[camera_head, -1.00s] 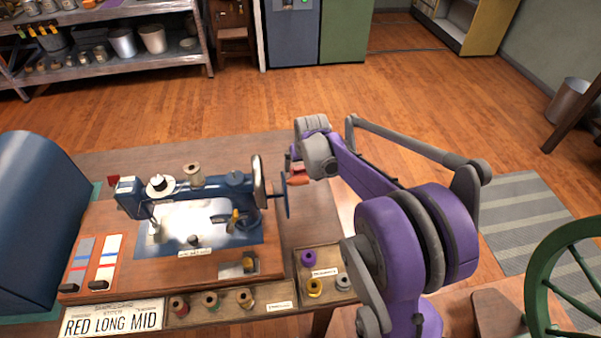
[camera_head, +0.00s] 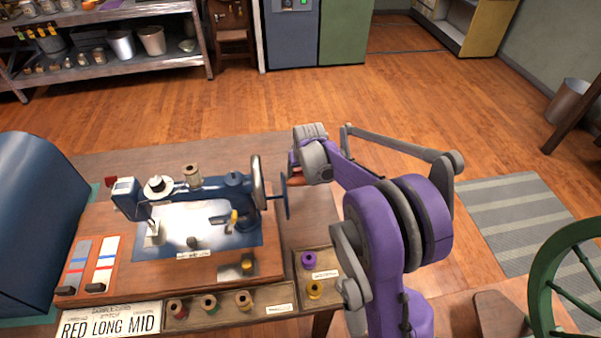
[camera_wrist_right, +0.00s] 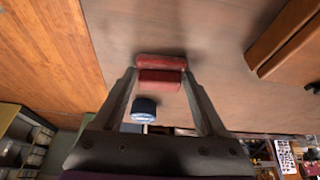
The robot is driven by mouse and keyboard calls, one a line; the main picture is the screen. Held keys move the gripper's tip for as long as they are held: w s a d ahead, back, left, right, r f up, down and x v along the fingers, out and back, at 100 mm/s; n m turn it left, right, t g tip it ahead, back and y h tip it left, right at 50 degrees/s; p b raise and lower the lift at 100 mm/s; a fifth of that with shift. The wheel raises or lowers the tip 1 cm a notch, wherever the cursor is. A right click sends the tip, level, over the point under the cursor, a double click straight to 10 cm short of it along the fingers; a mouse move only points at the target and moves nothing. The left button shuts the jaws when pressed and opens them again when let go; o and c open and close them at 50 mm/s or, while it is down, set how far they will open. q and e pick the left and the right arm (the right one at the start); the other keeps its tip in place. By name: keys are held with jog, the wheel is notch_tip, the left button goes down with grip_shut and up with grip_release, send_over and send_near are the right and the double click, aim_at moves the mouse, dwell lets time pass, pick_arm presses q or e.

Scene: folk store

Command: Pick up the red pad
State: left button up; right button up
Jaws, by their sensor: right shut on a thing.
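The red pad (camera_wrist_right: 160,78) sits between the fingertips of my right gripper (camera_wrist_right: 159,76) in the right wrist view. It shows as two red bars, one beyond the other; I cannot tell whether both are one piece. The gripper is shut on it, close over the wooden table. In the head view my right gripper (camera_head: 298,178) is at the right of the sewing machine's handwheel, and a sliver of red shows under it. Its fingers are mostly hidden there by my wrist. My left gripper is not in view.
A blue sewing machine (camera_head: 210,190) stands on a wooden base left of the gripper, its handwheel close by. Spool trays (camera_head: 318,276) line the front. A blue curved case (camera_head: 35,220) is at the left and a green wheel (camera_head: 545,270) at the right. Floor behind the table is open.

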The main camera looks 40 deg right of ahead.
jog(key=shift+c, duration=0.5)
notch_tip(320, 180, up, 10)
jog(key=p, duration=0.1)
jog(key=shift+p, duration=0.4)
